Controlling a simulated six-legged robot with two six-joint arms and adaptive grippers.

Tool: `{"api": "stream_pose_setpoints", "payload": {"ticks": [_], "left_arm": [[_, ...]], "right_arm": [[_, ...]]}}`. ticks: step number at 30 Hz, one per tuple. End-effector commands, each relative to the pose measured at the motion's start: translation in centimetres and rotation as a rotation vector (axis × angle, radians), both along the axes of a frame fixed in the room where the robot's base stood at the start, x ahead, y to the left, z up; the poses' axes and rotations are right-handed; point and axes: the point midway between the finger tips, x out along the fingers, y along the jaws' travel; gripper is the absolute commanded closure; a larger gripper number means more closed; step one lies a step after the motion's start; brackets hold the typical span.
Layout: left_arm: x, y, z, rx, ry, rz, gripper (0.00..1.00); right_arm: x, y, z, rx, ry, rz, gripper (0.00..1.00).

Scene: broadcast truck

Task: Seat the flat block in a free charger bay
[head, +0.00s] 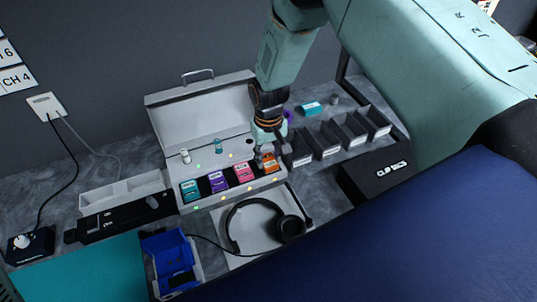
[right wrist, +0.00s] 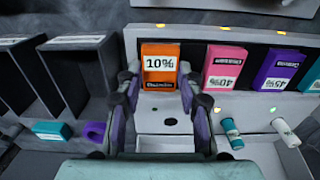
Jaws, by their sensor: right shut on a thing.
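The open white charger case (head: 232,199) holds a row of flat blocks: teal (head: 190,189), purple (head: 217,181), pink (head: 243,171) and orange (head: 268,161). My right gripper (head: 267,150) is shut on the orange block, at the right end of the row. In the right wrist view my right gripper's fingers (right wrist: 159,84) sit on both sides of the orange block (right wrist: 158,65), marked 10%. It lines up with the pink block (right wrist: 224,67); I cannot tell whether it is fully seated. Another teal block (head: 311,108) lies loose behind the dark bins. My left gripper is out of view.
Dark open bins (head: 323,138) stand right of the charger. Small teal (head: 218,146) and white (head: 185,155) cylinders stand on the charger. Headphones (head: 290,227) and a blue bin (head: 165,245) lie in front.

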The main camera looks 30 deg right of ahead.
Motion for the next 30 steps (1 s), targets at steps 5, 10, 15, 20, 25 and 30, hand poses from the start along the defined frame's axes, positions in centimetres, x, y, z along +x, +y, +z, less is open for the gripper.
{"api": "stream_pose_setpoints", "payload": {"ticks": [5,10,15,20,25,30], "left_arm": [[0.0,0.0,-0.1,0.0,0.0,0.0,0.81],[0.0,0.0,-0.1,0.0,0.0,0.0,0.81],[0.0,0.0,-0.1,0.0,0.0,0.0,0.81],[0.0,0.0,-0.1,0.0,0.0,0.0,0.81],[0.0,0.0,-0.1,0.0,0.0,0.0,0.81],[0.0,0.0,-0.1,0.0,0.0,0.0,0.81]], "right_arm": [[0.0,0.0,-0.1,0.0,-0.001,0.0,0.55],[0.0,0.0,-0.1,0.0,0.0,0.0,0.4],[0.0,0.0,-0.1,0.0,0.0,0.0,0.37],[0.0,0.0,-0.1,0.0,0.0,0.0,0.37],[0.1,0.0,1.4,0.0,-0.004,0.0,0.37],[0.1,0.0,4.9,0.0,-0.005,0.0,0.37]]}}
